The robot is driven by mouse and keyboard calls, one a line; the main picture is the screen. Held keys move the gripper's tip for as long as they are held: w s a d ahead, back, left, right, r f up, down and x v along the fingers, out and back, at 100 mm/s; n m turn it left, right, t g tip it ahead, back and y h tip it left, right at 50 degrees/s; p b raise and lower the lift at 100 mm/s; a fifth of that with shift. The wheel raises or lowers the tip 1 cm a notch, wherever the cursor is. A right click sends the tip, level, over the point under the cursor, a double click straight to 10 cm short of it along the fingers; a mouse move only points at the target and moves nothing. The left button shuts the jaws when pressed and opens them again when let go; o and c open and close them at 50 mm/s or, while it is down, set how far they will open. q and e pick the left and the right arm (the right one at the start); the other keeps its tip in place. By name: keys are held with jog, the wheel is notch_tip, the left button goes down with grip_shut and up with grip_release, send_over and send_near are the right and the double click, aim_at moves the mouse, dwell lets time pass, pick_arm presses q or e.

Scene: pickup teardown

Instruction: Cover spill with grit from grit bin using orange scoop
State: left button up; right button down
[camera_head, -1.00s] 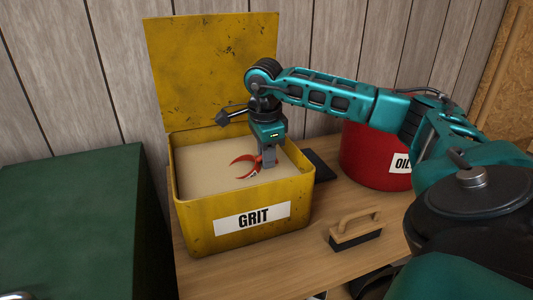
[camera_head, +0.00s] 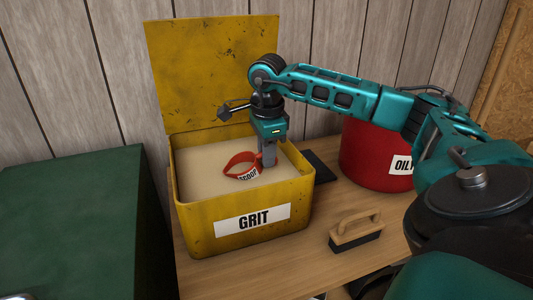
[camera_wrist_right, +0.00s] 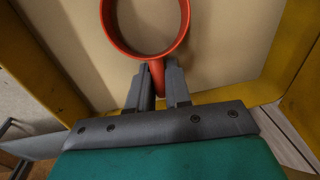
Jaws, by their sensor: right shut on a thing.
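The yellow grit bin (camera_head: 205,222) stands on the wooden bench with its lid open against the wall. Pale grit (camera_head: 205,182) fills it and also shows in the right wrist view (camera_wrist_right: 225,45). My right gripper (camera_head: 267,163) is inside the bin opening, shut on the handle of the orange scoop (camera_head: 240,160). The scoop's round rim (camera_wrist_right: 108,14) and handle show in the right wrist view, with the handle between both fingers (camera_wrist_right: 158,82). I cannot tell whether the scoop holds grit. The spill is not visible. My left gripper is not in view.
A red drum (camera_head: 375,155) with a partly hidden label stands right of the bin. A wooden-handled brush (camera_head: 356,232) lies on the bench (camera_head: 285,262) in front of it. A dark flat object (camera_head: 319,168) lies beside the bin. A green box (camera_head: 75,215) is at left.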

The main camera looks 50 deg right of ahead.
jog(key=shift+r+t+y+p, duration=0.25)
jog(key=shift+r+y+p, duration=0.4)
jog(key=shift+r, duration=1.05)
jog(key=shift+r+t+y+p, duration=0.3)
jog(key=shift+r+p, duration=0.5)
jog(key=shift+r, duration=0.9)
jog(key=shift+r+y+p, duration=0.35)
jog(key=shift+r+y, duration=0.1)
jog(key=shift+r, duration=0.6)
jog(key=p+v, duration=0.3)
jog(key=w+a+p+v, duration=0.1)
jog(key=p+v, duration=0.1)
jog(key=shift+d+r+p, duration=0.1)
jog(key=shift+r+p, duration=0.25)
jog(key=shift+r, duration=0.15)
